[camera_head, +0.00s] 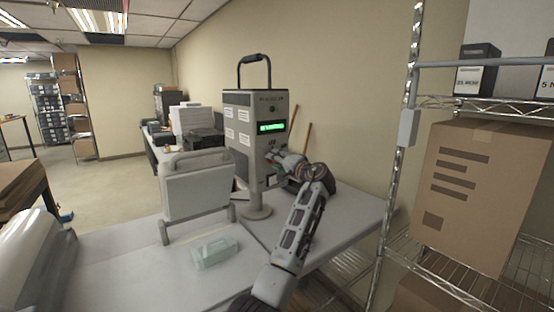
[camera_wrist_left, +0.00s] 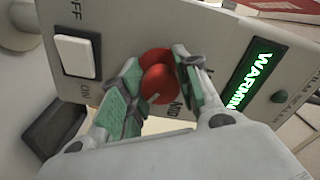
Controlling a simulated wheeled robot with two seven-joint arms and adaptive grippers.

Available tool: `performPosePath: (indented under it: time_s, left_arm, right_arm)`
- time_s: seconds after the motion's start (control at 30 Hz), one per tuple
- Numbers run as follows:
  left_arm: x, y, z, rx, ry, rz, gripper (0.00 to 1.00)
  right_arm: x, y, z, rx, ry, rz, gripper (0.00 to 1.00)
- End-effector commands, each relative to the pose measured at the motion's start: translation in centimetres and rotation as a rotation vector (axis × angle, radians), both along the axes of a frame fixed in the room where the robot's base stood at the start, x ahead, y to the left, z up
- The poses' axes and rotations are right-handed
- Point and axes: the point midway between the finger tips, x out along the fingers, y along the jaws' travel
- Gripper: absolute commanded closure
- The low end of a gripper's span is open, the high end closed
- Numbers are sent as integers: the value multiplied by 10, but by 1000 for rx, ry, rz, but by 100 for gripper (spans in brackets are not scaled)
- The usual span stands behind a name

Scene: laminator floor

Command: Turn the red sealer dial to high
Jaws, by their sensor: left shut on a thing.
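The red sealer dial (camera_wrist_left: 156,80) is on the grey front panel of the sealer (camera_head: 238,150) in the left wrist view. The letters "MID" are printed beside it; which mark the dial points to cannot be told. My left gripper (camera_wrist_left: 160,78) is shut on the dial, with a green-padded finger at each side. In the head view my left gripper (camera_head: 276,157) is at the sealer's front panel, below its lit display, and the dial is not clear there.
A white rocker switch (camera_wrist_left: 77,55) marked OFF and ON sits near the dial. The green display (camera_wrist_left: 250,75) reads WARMING. A wire shelf (camera_head: 470,103) with a cardboard box (camera_head: 480,185) stands at the right.

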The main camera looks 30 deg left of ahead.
Motion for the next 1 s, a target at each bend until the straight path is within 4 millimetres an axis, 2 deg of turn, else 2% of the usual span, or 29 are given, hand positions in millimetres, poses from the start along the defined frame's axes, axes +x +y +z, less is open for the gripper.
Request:
performPosePath:
  time_s: [0.33, 0.37, 0.5, 1.0]
  left_arm:
    - [0, 0, 1, 2, 1, -1, 92]
    - [0, 0, 1, 2, 1, -1, 64]
    - [0, 0, 0, 2, 0, -1, 46]
    - [-2, -5, 0, 1, 1, -2, 45]
  right_arm:
    - [0, -4, 0, -4, 0, 2, 60]
    - [0, -5, 0, -5, 0, 2, 60]
    - [0, -6, 0, -6, 0, 1, 60]
    - [0, -4, 0, -4, 0, 1, 60]
